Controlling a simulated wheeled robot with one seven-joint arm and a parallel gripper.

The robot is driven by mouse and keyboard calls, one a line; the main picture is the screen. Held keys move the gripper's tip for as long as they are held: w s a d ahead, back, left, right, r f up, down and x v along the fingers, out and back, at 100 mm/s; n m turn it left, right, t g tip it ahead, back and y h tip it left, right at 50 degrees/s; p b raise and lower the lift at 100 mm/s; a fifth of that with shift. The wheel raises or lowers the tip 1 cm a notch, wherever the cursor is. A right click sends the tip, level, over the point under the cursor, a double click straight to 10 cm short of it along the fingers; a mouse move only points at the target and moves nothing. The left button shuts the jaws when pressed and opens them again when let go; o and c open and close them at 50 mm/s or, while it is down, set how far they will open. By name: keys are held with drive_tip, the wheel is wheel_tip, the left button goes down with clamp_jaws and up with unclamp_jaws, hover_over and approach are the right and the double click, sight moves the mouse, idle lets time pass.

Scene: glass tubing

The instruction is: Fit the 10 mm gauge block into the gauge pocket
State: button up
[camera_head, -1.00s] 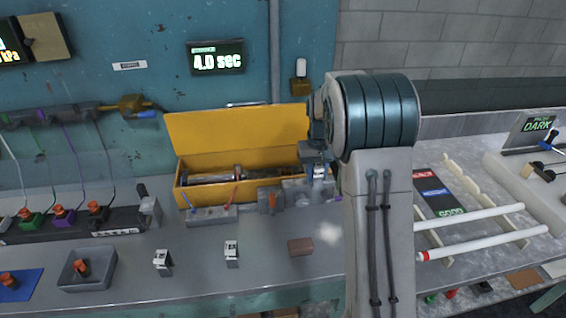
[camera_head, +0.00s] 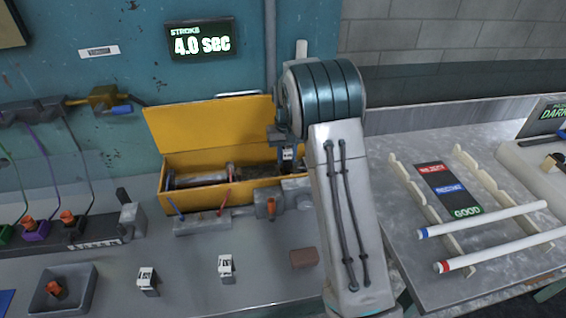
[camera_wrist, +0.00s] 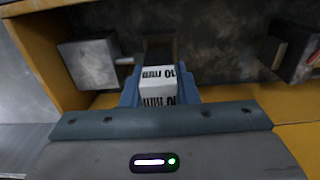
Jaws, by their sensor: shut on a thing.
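The 10 mm gauge block (camera_wrist: 158,84) is white with black "10 mm" lettering. My gripper (camera_wrist: 159,96) is shut on it between blue fingers. In the head view the held block (camera_head: 288,154) shows small at the end of my arm, over the right end of the open yellow box (camera_head: 183,153). In the wrist view a dark, narrow recess (camera_wrist: 160,48) with a brownish rim lies just beyond the block. I cannot tell whether it is the gauge pocket, or whether the block touches anything.
A grey metal block (camera_wrist: 88,65) with a short rod sits left of the recess, inside the yellow walls. Two other white-labelled blocks (camera_head: 147,281) (camera_head: 226,267) and a brown block (camera_head: 304,257) stand on the grey bench. A fixture with levers (camera_head: 203,222) is before the box.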

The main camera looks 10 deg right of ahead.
sight(286, 165)
drive_tip(key=shift+w+f, duration=0.15)
drive_tip(key=shift+f, duration=0.05)
wheel_tip(286, 165, down, 4)
drive_tip(key=b, duration=0.2)
drive_tip(key=shift+b, duration=0.4)
drive_tip(key=shift+r, duration=0.2)
drive_tip(key=o, duration=1)
drive_tip(key=shift+o, duration=0.2)
